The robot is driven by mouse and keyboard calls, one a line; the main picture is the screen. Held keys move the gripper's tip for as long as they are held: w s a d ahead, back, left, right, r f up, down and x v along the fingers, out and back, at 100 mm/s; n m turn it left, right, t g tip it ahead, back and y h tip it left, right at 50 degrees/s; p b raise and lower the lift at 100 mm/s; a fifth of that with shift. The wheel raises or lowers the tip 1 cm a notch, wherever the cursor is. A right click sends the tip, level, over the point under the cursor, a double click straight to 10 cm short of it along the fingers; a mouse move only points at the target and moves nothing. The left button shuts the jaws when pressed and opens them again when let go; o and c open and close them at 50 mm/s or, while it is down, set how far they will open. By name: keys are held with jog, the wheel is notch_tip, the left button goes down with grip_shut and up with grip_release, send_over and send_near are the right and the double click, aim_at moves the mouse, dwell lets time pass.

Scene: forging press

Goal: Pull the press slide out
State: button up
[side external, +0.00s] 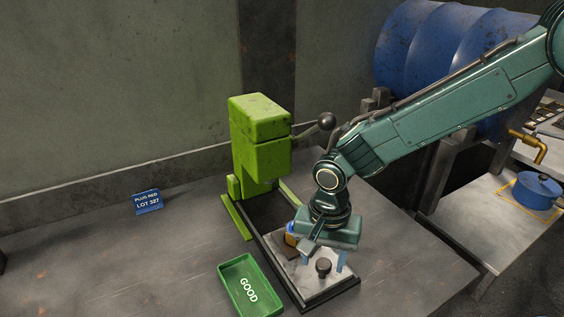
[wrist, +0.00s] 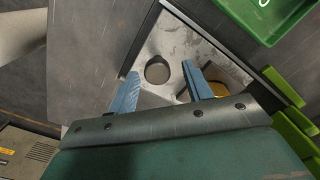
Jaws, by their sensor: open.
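The green press (side external: 260,145) stands on the bench with a ball-ended lever at its upper right. A pale metal slide plate (side external: 338,282) lies at the near end of the dark track in front of it. A dark round knob (side external: 323,266) stands upright on the plate; it also shows in the wrist view (wrist: 157,70). My gripper (wrist: 161,84) is open, pointing down over the plate, with its blue fingers to either side of the knob in that view. I cannot tell whether they touch it. A yellowish part (side external: 291,238) sits on the plate, partly hidden by my gripper.
A green tray marked GOOD (side external: 236,270) lies left of the track; its corner shows in the wrist view (wrist: 262,35). A blue sign (side external: 147,201) stands farther left. A blue drum (side external: 440,50) and a side table with a blue pot (side external: 537,190) are at right. The bench left of the tray is clear.

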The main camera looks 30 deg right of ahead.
notch_tip(320, 180, up, 14)
dwell(0.7)
jog(key=s+d+r+n+t, duration=0.2)
jog(key=s+d+r+n, duration=0.35)
jog(key=d, duration=0.75)
jog(key=s+d+n+t, duration=0.3)
jog(key=s+d, duration=0.6)
jog(key=s, duration=0.4)
jog(key=shift+s+r+t, duration=0.3)
jog(key=shift+s+r, duration=0.05)
